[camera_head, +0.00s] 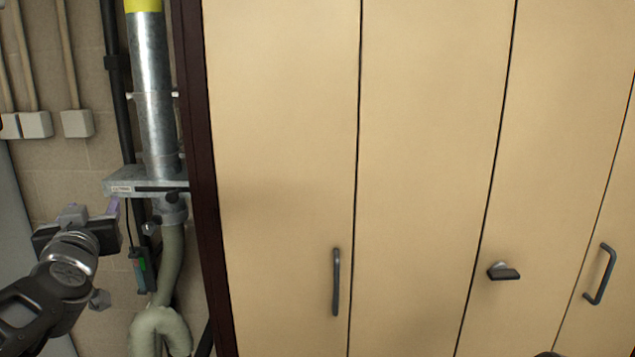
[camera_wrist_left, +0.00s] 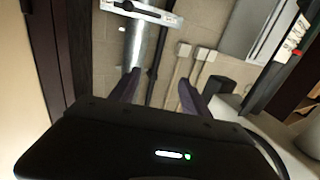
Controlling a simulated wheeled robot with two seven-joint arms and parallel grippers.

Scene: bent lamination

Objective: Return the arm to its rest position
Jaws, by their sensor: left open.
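My left arm comes in from the lower left in the head view. Its gripper (camera_head: 112,206) is raised beside the metal duct, in front of the brick wall. In the left wrist view the two purple fingers (camera_wrist_left: 158,90) stand apart with nothing between them, so the gripper is open and empty. In the head view it looks close to the grey bracket (camera_head: 125,183) on the duct; I cannot tell whether they touch. My right gripper is not in view.
Tall beige cabinet doors (camera_head: 285,130) fill the middle and right, with a bar handle (camera_head: 336,282), a grey latch (camera_head: 503,271) and another handle (camera_head: 600,274). A metal duct (camera_head: 152,95) and a bent hose (camera_head: 172,270) stand left of the dark cabinet edge (camera_head: 199,150).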

